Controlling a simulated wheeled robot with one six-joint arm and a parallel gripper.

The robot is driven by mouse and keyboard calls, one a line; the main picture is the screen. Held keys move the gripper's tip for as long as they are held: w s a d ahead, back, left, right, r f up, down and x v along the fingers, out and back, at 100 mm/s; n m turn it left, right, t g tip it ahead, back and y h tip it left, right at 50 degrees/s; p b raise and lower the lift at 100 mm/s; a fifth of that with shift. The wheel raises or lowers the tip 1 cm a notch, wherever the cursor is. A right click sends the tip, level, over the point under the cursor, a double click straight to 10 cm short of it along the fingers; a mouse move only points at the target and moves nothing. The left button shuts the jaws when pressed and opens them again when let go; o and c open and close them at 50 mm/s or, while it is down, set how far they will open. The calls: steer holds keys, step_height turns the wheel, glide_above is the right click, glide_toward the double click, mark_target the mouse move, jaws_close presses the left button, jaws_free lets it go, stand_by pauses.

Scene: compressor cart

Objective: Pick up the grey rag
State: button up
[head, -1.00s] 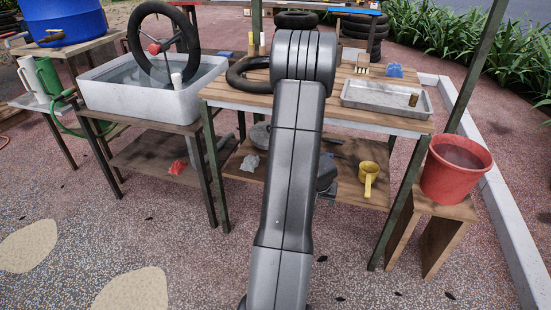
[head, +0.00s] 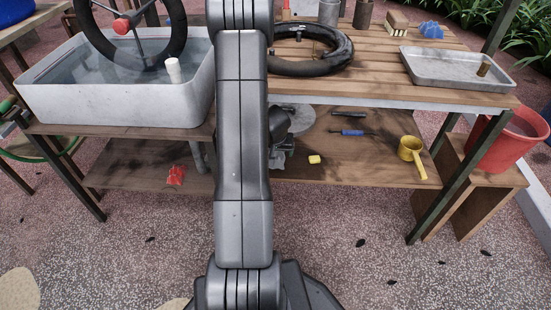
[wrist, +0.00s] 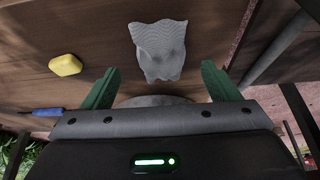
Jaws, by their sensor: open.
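The grey rag (wrist: 158,50) lies crumpled on the wooden lower shelf in the wrist view, just beyond my fingertips and roughly centred between them. In the head view a grey patch (head: 277,161) beside my arm looks like its edge, with the rest hidden by my arm. My gripper (wrist: 160,84) is open and empty, its two green fingers spread to either side of the rag's line. It is apart from the rag.
A yellow sponge (head: 314,159) lies beside the rag. A blue-handled tool (head: 352,133), a yellow scoop (head: 412,155) and a round grey disc (head: 298,118) share the lower shelf. The bench top (head: 370,75) is above; a table leg (head: 445,180) stands right.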

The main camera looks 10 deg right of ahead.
mark_target(276, 156)
steer(key=x, duration=0.1)
steer(key=b+x, duration=0.1)
steer(key=shift+s+a+f+b, duration=0.1)
steer(key=shift+s+f+b, duration=0.05)
steer(key=shift+f+b, duration=0.2)
steer(key=shift+x, duration=0.75)
steer(key=c, duration=1.1)
steer(key=shift+o, duration=0.2)
steer(key=shift+r, duration=0.2)
